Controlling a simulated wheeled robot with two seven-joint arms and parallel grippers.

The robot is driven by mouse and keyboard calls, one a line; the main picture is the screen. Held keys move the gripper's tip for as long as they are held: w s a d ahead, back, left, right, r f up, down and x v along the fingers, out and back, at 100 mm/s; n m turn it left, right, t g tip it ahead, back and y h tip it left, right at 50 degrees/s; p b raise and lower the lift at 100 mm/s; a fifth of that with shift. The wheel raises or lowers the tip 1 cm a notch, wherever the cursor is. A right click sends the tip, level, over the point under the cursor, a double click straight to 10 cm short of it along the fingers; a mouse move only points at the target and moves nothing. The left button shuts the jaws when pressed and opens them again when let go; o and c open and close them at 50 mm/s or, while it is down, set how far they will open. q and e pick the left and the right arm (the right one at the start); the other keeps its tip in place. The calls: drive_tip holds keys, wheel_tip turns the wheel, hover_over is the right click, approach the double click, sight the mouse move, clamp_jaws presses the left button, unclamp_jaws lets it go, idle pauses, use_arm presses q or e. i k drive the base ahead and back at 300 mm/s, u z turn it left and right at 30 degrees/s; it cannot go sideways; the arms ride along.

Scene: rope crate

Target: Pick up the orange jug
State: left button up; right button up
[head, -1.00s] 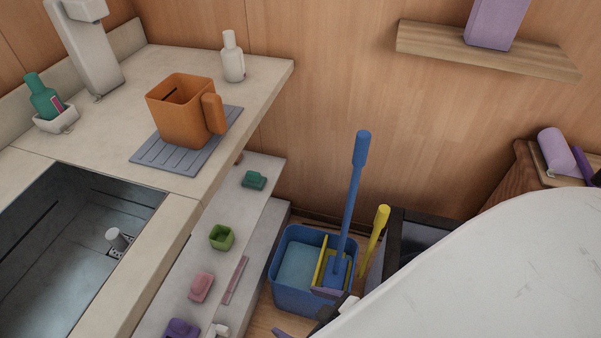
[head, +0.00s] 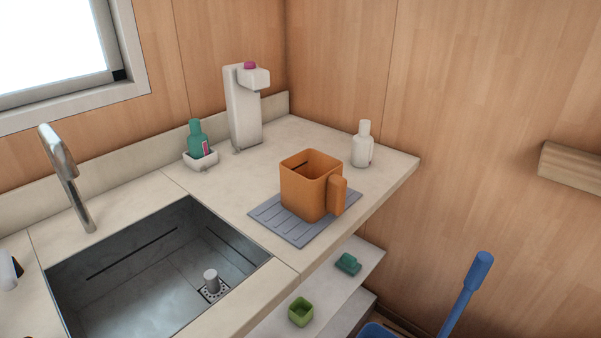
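The orange jug (head: 304,190) stands upright on a grey ribbed mat (head: 281,224) on the counter, right of the sink. Its handle (head: 338,195) faces right and toward the front. The jug's open top shows, with a dark slot-like mark on its inner wall. Neither of my grippers is in the head view, and nothing touches the jug.
The sink (head: 150,275) with a tall tap (head: 66,178) lies left of the jug. A white dispenser (head: 243,115), a green bottle (head: 197,138) in a white dish and a white bottle (head: 362,146) stand behind it. Below is a shelf with a green cup (head: 301,312).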

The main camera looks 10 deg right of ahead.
sight(313, 185)
drive_tip(key=k, duration=1.3)
drive_tip(key=z, duration=0.65)
drive_tip(key=i, duration=1.35)
drive_tip(key=u, duration=0.8)
